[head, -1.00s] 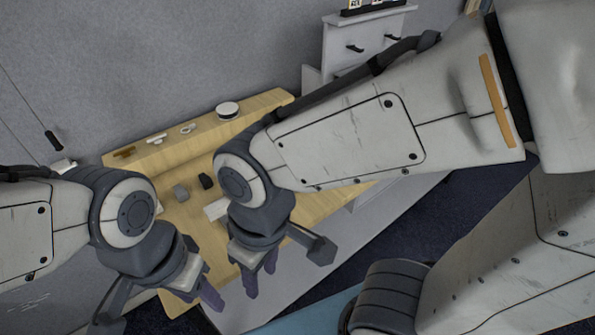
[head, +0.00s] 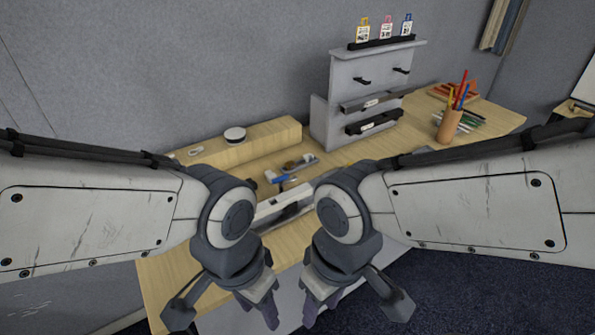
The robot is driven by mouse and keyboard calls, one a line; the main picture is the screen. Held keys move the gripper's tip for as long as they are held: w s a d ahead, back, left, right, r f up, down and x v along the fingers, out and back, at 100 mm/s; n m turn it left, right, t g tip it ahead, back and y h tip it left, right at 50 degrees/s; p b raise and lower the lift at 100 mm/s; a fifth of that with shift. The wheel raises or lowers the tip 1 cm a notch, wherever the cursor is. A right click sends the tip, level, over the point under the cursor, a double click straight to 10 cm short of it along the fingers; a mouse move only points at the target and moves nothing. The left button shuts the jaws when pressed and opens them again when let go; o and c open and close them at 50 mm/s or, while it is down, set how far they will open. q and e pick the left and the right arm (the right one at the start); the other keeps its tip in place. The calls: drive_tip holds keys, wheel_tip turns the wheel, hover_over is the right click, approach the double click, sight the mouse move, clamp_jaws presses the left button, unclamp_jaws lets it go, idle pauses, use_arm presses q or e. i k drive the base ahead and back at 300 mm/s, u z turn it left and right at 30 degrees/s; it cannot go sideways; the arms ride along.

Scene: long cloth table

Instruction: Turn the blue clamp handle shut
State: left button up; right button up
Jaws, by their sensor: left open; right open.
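A blue clamp handle (head: 285,179) shows on the wooden table in the head view, between my two arms and just beyond them. A light blue-grey bar and small brown parts lie close beside it. I cannot tell its exact angle, as it is small and my arms crowd the view. My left gripper (head: 262,306) is open and empty, low in the picture and nearer to me than the handle. My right gripper (head: 317,308) is open and empty, level with the left one and a short gap to its right.
A white and dark block (head: 283,204) stands between the handle and my grippers. A raised wooden ledge (head: 248,150) with a round white-topped tin (head: 235,134) runs behind. A grey rack (head: 365,95) holds several badges. A pencil cup (head: 449,125) stands at the right.

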sight(284, 180)
drive_tip(key=i, duration=0.35)
drive_tip(key=z, duration=1.6)
drive_tip(key=i, duration=0.6)
drive_tip(key=u, duration=2.55)
